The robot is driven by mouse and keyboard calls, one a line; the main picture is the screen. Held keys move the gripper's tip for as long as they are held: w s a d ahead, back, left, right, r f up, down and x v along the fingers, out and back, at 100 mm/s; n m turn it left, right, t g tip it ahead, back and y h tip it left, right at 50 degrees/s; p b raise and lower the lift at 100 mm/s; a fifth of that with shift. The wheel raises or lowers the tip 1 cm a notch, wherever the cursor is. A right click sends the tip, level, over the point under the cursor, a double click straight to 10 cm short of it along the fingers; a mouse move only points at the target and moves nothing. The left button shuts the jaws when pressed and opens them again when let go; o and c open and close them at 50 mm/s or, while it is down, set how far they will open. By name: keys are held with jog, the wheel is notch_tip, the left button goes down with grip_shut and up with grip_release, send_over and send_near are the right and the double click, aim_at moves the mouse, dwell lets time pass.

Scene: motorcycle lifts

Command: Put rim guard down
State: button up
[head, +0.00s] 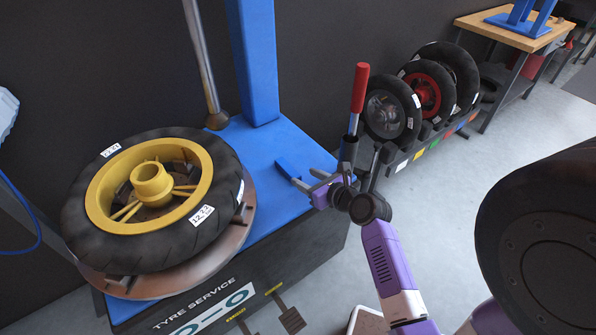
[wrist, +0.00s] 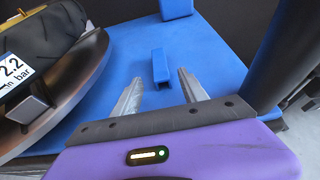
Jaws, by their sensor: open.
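The rim guard, a small blue channel-shaped piece (head: 288,169), lies on the blue top of the tyre machine, right of the wheel. It also shows in the wrist view (wrist: 160,66), just beyond my fingertips. My gripper (head: 304,180) is open and empty, its two metal fingers pointing toward the blue piece. In the wrist view my gripper (wrist: 160,84) has its fingers apart, with the piece between and slightly ahead of the tips. I cannot tell whether a finger touches it.
A black tyre on a yellow rim (head: 150,195) lies on the round turntable (head: 170,280) to the left. A blue column (head: 254,60) rises behind. A red-handled lever (head: 360,88) stands close to my wrist. Several wheels stand on a rack (head: 400,160) at the back right.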

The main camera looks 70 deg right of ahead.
jog(key=shift+v, duration=0.8)
jog(key=s+a+n+y, duration=0.1)
jog(key=s+a+n, duration=0.2)
jog(key=a+n, duration=0.75)
jog(key=s+a+n+y, duration=0.1)
jog(key=s+a+n, duration=0.2)
jog(key=a+n, duration=0.8)
jog(key=s+a+r+n+t+y, duration=0.1)
jog(key=s+a+r+n, duration=0.3)
jog(key=n, duration=0.6)
jog(key=s+a+r+n+t+y, duration=0.2)
jog(key=s+a+r+n+y, duration=0.2)
jog(key=a+r+n, duration=0.4)
jog(key=s+a+n, duration=0.1)
jog(key=a+n, duration=0.1)
jog(key=n, duration=0.1)
jog(key=shift+a+r+t, duration=0.3)
jog(key=shift+a+r, duration=0.05)
jog(key=shift+r, duration=0.05)
notch_tip(320, 180, up, 9)
jog(key=p, duration=0.9)
jog(key=shift+r+p, duration=0.2)
jog(key=shift+p, duration=0.1)
